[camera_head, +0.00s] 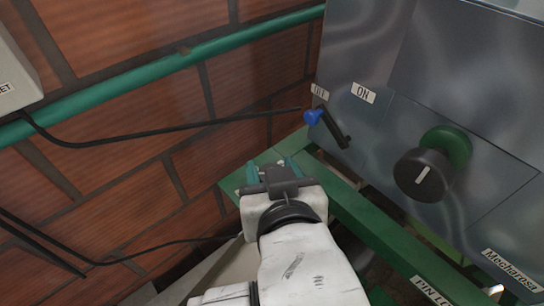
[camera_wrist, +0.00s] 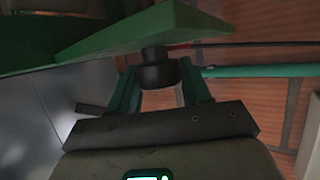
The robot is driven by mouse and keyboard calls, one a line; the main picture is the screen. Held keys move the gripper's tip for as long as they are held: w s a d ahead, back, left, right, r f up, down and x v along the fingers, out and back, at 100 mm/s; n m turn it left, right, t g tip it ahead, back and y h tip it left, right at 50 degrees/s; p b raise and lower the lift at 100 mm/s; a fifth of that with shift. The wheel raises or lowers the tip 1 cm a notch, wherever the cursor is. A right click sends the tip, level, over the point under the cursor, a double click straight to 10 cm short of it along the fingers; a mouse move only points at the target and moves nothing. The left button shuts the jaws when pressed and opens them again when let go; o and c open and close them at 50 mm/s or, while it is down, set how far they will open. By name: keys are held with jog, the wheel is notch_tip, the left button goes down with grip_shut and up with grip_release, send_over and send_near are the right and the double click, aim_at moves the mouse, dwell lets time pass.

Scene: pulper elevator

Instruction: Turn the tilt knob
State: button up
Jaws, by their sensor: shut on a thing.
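A black round knob (camera_wrist: 158,76) sits on a short dark stem at the underside of a green beam (camera_wrist: 130,35) in the wrist view. My gripper (camera_wrist: 160,84) has its two teal fingers on either side of this knob, shut on it. In the head view my gripper (camera_head: 272,170) is at the green beam (camera_head: 345,210), left of the grey panel, and the held knob is hidden there. No label shows on the held knob.
The grey metal panel (camera_head: 440,60) carries a blue-tipped lever (camera_head: 313,116) beside an "ON" label and a large black dial (camera_head: 423,175) with a white mark. A green pipe (camera_head: 170,67) and black cables run along the brick wall. A light grey box (camera_head: 15,75) is at upper left.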

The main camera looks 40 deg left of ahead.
jog(key=shift+r+n+g+y+p, duration=0.1)
jog(key=shift+n+g+y+p, duration=0.5)
jog(key=shift+n+g+p, duration=0.25)
jog(key=o, duration=1)
jog(key=shift+g, duration=0.25)
